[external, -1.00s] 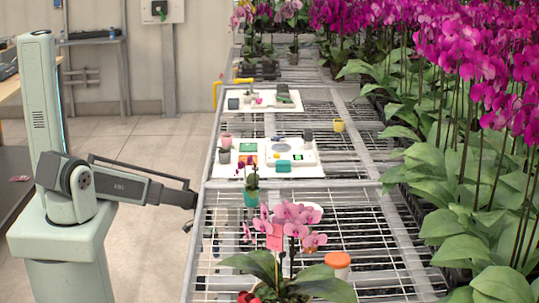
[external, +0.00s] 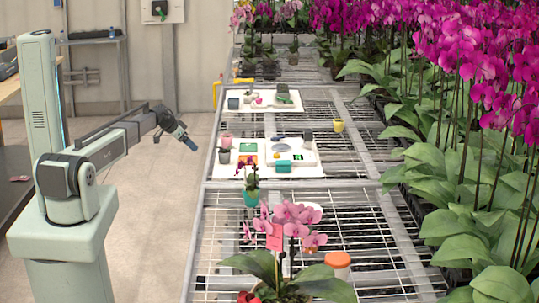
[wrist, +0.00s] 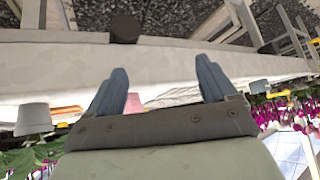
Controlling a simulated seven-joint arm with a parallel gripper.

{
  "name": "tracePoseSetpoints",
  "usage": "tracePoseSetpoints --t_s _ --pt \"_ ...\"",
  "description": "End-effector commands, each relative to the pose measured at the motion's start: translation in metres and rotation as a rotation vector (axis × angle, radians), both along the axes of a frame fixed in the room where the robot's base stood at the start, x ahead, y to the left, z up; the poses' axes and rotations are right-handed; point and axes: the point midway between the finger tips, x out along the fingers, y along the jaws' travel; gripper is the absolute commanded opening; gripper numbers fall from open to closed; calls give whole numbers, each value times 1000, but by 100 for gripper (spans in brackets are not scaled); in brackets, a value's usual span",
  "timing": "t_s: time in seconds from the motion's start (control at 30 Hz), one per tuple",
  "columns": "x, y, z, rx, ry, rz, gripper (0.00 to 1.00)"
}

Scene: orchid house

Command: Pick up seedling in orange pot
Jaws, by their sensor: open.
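My gripper (external: 190,144) is open and empty, held in the air just left of the bench, level with the middle white tray. In the wrist view its two blue-grey fingers (wrist: 160,85) are spread apart. A pink pot (wrist: 133,103) shows between and beyond them, partly hidden. The pink pot also stands at the tray's left in the external view (external: 226,141). I cannot make out a seedling in an orange pot for certain. An orange-topped container (external: 338,260) stands near the front of the bench with no visible plant.
A grey pot (external: 224,156) stands by the pink one. A teal pot (external: 251,197) with a purple orchid stands closer to the camera. A large pink orchid (external: 293,222) rises in front. A yellow pot (external: 338,125) stands right. Tall orchids crowd the bench's right side.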

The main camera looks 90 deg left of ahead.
Motion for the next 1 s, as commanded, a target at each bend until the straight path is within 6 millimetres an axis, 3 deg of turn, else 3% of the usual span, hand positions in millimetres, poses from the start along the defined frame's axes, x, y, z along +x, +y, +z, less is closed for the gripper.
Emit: tracePoseSetpoints --t_s 0.2,0.37,0.5,0.67,0.87,1.0 --pt "-5 13 54 106 -15 -34 85" --pt "11 7 88 162 -21 -73 85" --pt "45 -12 106 177 -26 -116 85" --pt "88 -42 115 167 -29 -161 85" --pt "159 -101 119 130 -28 -229 85" --pt "208 -151 122 99 -23 -280 85"
